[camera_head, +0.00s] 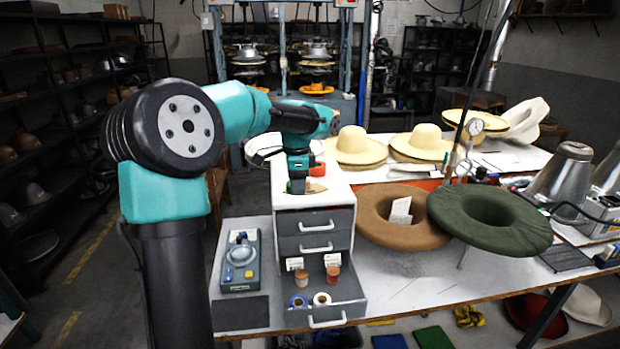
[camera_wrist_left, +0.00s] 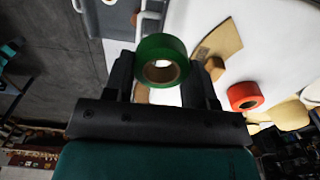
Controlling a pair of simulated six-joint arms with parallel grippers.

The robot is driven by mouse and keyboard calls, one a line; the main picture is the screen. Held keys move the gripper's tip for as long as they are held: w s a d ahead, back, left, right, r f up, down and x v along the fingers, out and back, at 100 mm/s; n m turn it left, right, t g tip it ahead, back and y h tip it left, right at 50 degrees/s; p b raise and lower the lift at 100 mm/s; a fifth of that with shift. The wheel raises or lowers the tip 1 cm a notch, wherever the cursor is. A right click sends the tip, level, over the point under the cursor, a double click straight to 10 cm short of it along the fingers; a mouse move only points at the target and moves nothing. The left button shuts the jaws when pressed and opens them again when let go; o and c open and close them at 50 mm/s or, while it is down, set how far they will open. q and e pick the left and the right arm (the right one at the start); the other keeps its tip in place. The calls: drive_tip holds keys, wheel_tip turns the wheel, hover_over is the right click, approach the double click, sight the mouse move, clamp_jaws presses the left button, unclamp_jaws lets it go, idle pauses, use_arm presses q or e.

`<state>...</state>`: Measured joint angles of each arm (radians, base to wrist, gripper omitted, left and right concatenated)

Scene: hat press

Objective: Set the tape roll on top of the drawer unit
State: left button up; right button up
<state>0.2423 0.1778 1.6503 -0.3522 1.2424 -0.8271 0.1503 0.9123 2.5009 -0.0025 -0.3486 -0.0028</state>
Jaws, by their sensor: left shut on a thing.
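My left gripper (camera_head: 297,187) is over the white top of the drawer unit (camera_head: 338,188), pointing down. In the left wrist view, the gripper (camera_wrist_left: 165,75) is shut on a green tape roll (camera_wrist_left: 152,48), which sits between the fingers with its cardboard core showing. I cannot tell whether the roll touches the top or hangs just above it. A red tape roll (camera_wrist_left: 244,96) lies on the white top beside it; it also shows in the head view (camera_head: 318,169). My right gripper is not in view.
A grey device (camera_head: 240,262) stands to the left. A tan piece (camera_wrist_left: 222,45) lies on the top.

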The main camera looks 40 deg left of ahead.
use_arm(q)
drive_tip(key=shift+s+a+r, duration=0.2)
drive_tip(key=shift+s+a, duration=0.05)
drive_tip(key=shift+a, duration=0.25)
drive_tip(key=w+a, duration=0.3)
drive_tip(key=a, duration=0.1)
drive_tip(key=w+a+f, duration=0.1)
drive_tip(key=w+a, duration=0.6)
drive_tip(key=shift+w+a+f, duration=0.25)
drive_tip(key=shift+w+a, duration=0.15)
drive_tip(key=shift+f, duration=1.75)
drive_tip(key=shift+f, duration=0.15)
drive_tip(key=o, duration=0.9)
